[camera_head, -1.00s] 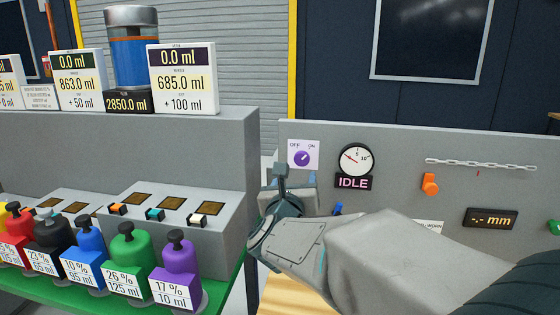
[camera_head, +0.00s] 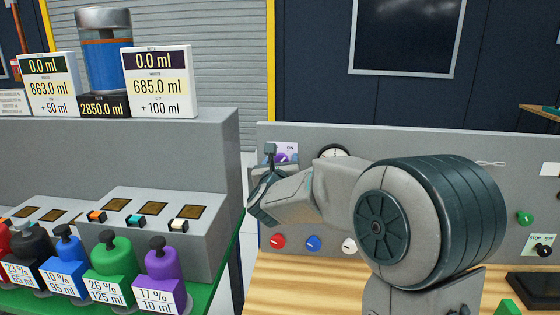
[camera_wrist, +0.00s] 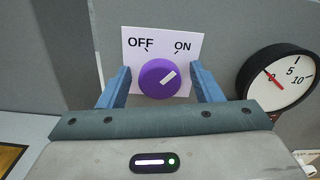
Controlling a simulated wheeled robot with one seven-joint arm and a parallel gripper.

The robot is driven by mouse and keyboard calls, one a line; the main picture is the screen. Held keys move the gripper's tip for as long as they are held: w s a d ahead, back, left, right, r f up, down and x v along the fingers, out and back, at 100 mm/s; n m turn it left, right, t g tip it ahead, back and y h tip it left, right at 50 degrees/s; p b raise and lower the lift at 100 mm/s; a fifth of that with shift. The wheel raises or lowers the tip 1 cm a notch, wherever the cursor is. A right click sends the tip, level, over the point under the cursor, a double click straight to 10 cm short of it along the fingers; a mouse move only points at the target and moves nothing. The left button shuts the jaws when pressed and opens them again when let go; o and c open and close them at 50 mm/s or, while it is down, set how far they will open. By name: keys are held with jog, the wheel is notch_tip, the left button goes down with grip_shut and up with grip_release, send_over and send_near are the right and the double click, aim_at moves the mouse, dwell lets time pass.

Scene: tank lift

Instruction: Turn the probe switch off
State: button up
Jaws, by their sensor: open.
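The probe switch is a purple round knob (camera_wrist: 159,78) on a white plate (camera_wrist: 182,46) marked OFF at left and ON at right. My gripper (camera_wrist: 163,84) is open, with one blue finger on each side of the knob. I cannot tell whether the fingers touch it. In the head view the knob (camera_head: 282,158) is partly hidden behind my gripper (camera_head: 270,160) at the left end of the grey panel.
A round dial gauge (camera_wrist: 278,77) stands close right of the switch. Red (camera_head: 277,241), blue (camera_head: 313,243) and white (camera_head: 349,245) knobs sit lower on the panel (camera_head: 440,145). A grey dispenser bench (camera_head: 190,140) with coloured bottles stands at the left.

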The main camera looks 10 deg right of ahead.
jog(key=c, duration=1)
jog(key=shift+f+n+b, duration=0.15)
jog(key=shift+n+b, duration=0.15)
jog(key=shift+b, duration=0.15)
jog(key=n+b, duration=0.2)
jog(key=b, duration=0.1)
jog(key=shift+f, duration=0.1)
jog(key=n+b, duration=0.2)
jog(key=n, duration=0.6)
jog(key=shift+r+n+b, duration=0.2)
jog(key=shift+n+b, duration=0.1)
jog(key=shift+b, duration=0.05)
jog(key=n, duration=0.4)
jog(key=shift+n, duration=0.3)
